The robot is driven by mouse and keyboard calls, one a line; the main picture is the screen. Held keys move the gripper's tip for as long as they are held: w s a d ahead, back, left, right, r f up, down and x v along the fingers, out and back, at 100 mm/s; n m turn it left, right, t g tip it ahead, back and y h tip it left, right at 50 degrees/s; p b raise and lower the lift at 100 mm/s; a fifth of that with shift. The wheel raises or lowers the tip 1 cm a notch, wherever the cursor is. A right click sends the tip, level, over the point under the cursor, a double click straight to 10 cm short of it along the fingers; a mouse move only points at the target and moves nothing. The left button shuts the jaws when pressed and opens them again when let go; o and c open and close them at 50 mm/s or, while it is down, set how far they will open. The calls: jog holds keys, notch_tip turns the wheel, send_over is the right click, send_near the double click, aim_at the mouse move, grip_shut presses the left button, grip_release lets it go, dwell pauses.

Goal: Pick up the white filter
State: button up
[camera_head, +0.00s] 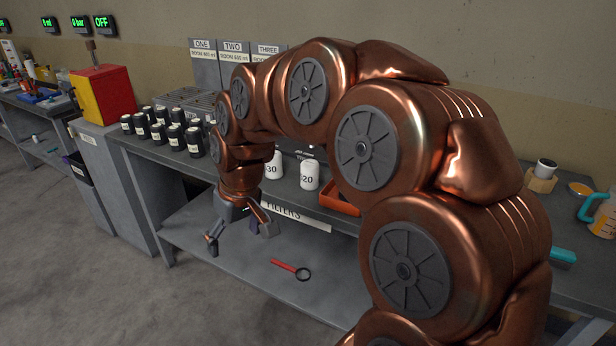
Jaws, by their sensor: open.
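The left white filter (274,167) is marked "30" and is partly hidden behind my copper arm. The right white filter (309,176) is marked "20" and stands just right of it. My gripper (239,243) hangs pointing down in front of the bench edge, lower in the picture and left of both white filters. Its fingers are spread and empty, apart from the filters.
Several black filters (166,130) stand at the bench's left end. A red and yellow box (103,95) is farther left. An orange tray (338,198) lies right of the white filters. A red-handled ring tool (290,269) lies on the lower shelf (327,283).

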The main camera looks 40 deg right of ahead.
jog(key=w+d+t, duration=0.1)
jog(key=w+d, duration=0.6)
jog(key=m+t+h, duration=0.3)
jog(key=m, duration=0.1)
send_near(311, 164)
jog(key=a+x, duration=0.1)
jog(key=x, duration=0.3)
jog(key=shift+d+p+x, duration=0.15)
jog(key=shift+p+x, duration=0.15)
jog(key=shift+x, duration=0.95)
jog(key=shift+d+p+x, duration=0.2)
jog(key=shift+p+x, duration=0.1)
jog(key=shift+x, duration=1)
jog(key=shift+d+p+x, duration=0.15)
jog(key=shift+p+x, duration=0.15)
jog(key=shift+x, duration=0.95)
jog(key=shift+r, duration=0.1)
jog(key=c, duration=1.4)
jog(key=shift+c, duration=0.2)
